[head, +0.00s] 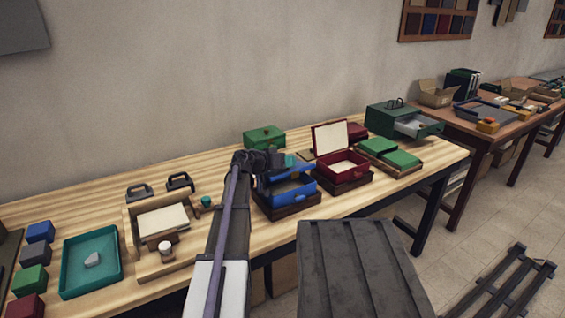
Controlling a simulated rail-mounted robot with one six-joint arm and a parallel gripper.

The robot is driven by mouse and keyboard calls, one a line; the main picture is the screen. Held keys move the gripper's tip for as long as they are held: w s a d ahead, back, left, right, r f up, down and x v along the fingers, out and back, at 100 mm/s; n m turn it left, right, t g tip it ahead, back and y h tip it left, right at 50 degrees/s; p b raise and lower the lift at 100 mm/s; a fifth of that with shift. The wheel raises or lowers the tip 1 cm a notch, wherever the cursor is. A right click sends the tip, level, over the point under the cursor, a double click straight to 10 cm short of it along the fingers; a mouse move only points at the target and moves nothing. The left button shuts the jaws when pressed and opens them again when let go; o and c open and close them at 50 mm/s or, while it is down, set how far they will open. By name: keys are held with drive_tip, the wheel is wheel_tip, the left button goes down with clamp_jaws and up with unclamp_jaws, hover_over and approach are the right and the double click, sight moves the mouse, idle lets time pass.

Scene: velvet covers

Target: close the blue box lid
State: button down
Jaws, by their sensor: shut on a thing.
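The blue box (290,192) stands on a dark brown base (290,212) near the front edge of the wooden table, its front wall towards me. Its lid (286,175) shows as a blue edge above the box, tilted, with a dark gap beneath, so the box is partly open. My gripper (276,163) is at the lid's back left, shut on it as far as I can tell. The fingertips are small and dark, and my arm hides the box's left side.
A red box (342,176) with a raised, pale-lined lid stands close on the right. A green lidded box (264,137) is behind. A wooden tray (190,252) and teal tray (72,275) lie left.

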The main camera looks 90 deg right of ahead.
drive_tip(key=shift+a, duration=0.1)
drive_tip(key=c, duration=0.9)
unclamp_jaws()
drive_tip(key=shift+s, duration=0.1)
drive_tip(key=p+v, duration=0.3)
drive_tip(key=v, duration=0.7)
drive_tip(key=shift+w+a, duration=0.2)
drive_tip(key=shift+w, duration=0.15)
drive_tip(key=shift+r, duration=0.2)
